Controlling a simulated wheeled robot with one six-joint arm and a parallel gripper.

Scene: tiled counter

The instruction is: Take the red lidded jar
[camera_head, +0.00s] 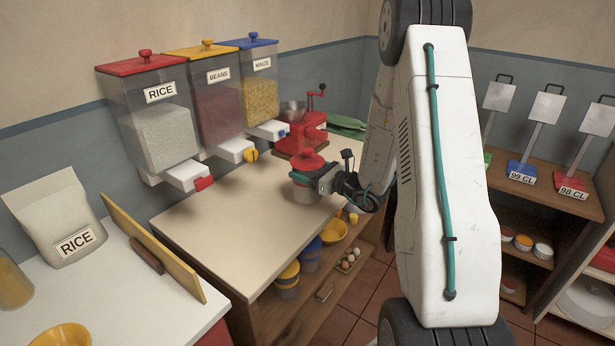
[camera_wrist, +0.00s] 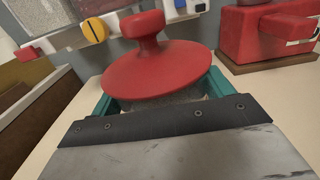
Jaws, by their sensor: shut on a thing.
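The red lidded jar (camera_head: 306,192) is at the right part of the counter, in front of the red grinder. Its red lid (camera_wrist: 155,66) with a round knob fills the middle of the wrist view. My gripper (camera_head: 311,180) reaches in from the right and is shut on the jar just below the lid. The teal fingers (camera_wrist: 160,95) show on both sides of the jar in the wrist view. The jar looks upright. The gripper's body hides most of the jar's lower part in the wrist view, and I cannot tell whether its base touches the counter.
A red grinder (camera_head: 302,132) stands behind the jar. Wall dispensers for rice (camera_head: 160,125), beans (camera_head: 215,100) and maize (camera_head: 259,90) hang above the counter (camera_head: 235,220). The counter left of the jar is clear. A yellow board (camera_head: 150,245) stands upright at the left.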

